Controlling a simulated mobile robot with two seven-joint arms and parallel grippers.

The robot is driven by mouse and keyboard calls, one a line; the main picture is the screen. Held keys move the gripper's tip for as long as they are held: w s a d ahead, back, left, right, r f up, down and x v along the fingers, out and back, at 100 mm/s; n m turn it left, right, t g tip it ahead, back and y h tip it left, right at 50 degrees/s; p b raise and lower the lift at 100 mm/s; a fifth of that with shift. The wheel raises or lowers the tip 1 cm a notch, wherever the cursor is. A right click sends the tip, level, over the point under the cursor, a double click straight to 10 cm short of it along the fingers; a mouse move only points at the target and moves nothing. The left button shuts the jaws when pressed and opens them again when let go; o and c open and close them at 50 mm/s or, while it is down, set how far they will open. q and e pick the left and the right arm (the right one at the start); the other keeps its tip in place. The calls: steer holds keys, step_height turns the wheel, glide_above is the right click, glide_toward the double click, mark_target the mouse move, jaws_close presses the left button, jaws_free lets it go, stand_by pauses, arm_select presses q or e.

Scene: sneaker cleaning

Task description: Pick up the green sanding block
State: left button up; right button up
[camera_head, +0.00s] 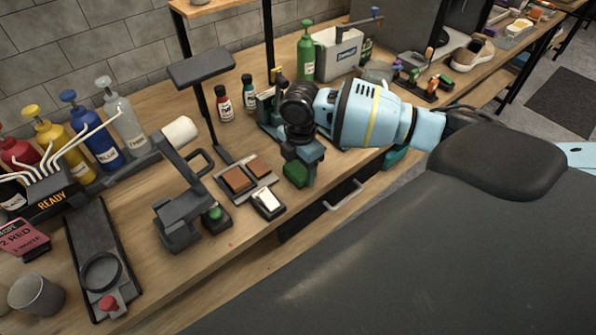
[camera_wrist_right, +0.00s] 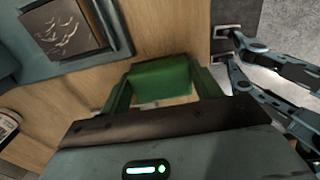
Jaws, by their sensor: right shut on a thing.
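The green sanding block (camera_head: 296,174) is a small green block in the head view. It sits at the lower end of my right gripper (camera_head: 299,164), over the front part of the workbench. In the right wrist view, the block (camera_wrist_right: 161,80) lies between the two fingers of my right gripper (camera_wrist_right: 162,88), which is shut on it. Wood shows around the block in that view. The exact gap between the block and the bench is hard to tell. I cannot make out my left gripper in the head view.
A tray with brown pads (camera_head: 247,180) and a white-topped block (camera_head: 268,203) lie left of the gripper. Small bottles (camera_head: 225,104) and a lamp-like stand (camera_head: 212,100) stand behind. A drawer handle (camera_head: 344,196) juts from the bench front.

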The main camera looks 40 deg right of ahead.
mark_target(300, 171)
steer(key=shift+r, duration=0.1)
steer(key=shift+r, duration=0.5)
steer(key=shift+s+a+r, duration=0.15)
steer(key=shift+s+r, duration=0.1)
steer(key=shift+r, duration=0.4)
steer(key=shift+s+a+r, duration=0.1)
steer(key=shift+s+r, duration=0.1)
steer(key=shift+r, duration=0.4)
arm_select(q)
steer(key=shift+w+r+p, duration=0.65)
steer(key=shift+r+p, duration=0.05)
steer(key=shift+r, duration=0.2)
arm_select(e)
steer(key=s+a, duration=0.2)
steer(key=s, duration=0.2)
steer(key=s+a+r, duration=0.1)
steer(key=s+a, duration=0.2)
steer(key=s, duration=0.1)
steer(key=s+a, duration=0.2)
steer(key=s, duration=0.2)
steer(key=shift+s+a+r, duration=0.15)
steer(key=shift+s+a, duration=0.25)
